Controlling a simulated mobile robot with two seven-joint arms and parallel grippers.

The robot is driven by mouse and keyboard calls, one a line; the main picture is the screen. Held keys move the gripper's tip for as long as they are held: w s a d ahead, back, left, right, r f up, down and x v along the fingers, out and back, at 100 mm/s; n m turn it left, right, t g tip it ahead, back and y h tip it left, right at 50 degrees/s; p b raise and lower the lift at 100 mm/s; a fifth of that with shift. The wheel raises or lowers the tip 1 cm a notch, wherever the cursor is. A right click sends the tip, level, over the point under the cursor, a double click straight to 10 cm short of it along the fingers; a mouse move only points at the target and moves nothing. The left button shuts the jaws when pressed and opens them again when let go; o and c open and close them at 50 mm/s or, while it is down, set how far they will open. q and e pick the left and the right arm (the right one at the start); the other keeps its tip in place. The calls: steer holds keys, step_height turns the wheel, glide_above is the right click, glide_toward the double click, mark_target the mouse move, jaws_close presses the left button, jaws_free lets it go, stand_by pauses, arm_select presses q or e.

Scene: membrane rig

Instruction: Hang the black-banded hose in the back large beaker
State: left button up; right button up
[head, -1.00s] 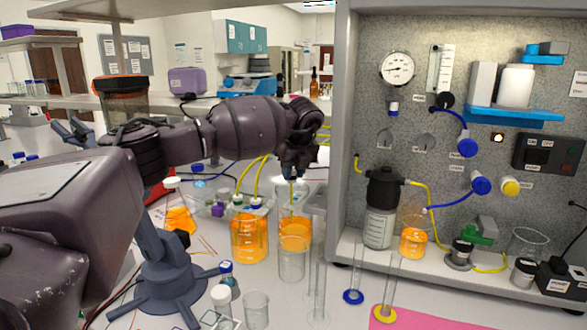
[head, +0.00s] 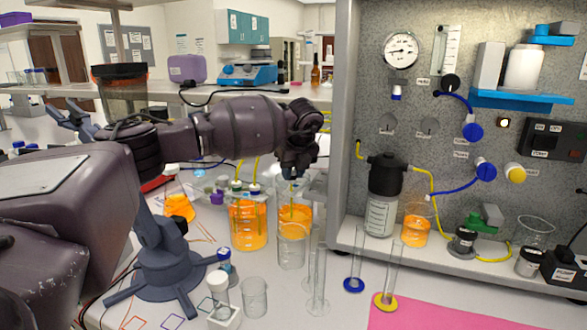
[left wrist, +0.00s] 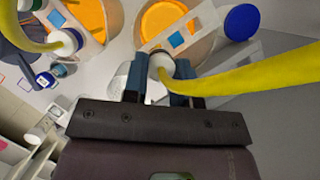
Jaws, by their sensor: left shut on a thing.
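My left gripper (head: 292,172) is shut on the white, dark-edged collar of a yellow hose (left wrist: 230,80), which runs off to the right in the left wrist view. In that view the collar (left wrist: 160,62) sits between the two fingers. The gripper is over the right large beaker of orange liquid (head: 295,222), and a thin hose end hangs down into it. I cannot tell how deep it reaches. The left large beaker of orange liquid (head: 247,228) holds other yellow hoses with green and blue bands. My right gripper is not in view.
An empty beaker (head: 291,250) stands close in front of the right large beaker. Tall glass cylinders (head: 318,275) stand beside it. The grey rig panel (head: 345,150) rises just to the right. A pink mat (head: 430,318) lies at the front.

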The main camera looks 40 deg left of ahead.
arm_select(q)
steer(key=shift+f, duration=0.6)
steer(key=shift+f+b, duration=0.35)
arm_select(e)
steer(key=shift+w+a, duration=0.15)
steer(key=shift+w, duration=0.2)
arm_select(q)
steer(key=shift+f, duration=0.1)
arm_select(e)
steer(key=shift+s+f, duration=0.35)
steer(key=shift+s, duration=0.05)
arm_select(q)
steer(key=shift+f, duration=0.15)
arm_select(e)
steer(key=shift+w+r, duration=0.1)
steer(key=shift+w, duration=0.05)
arm_select(q)
steer(key=o, duration=1)
steer(key=shift+f, duration=0.1)
steer(key=shift+o, duration=0.2)
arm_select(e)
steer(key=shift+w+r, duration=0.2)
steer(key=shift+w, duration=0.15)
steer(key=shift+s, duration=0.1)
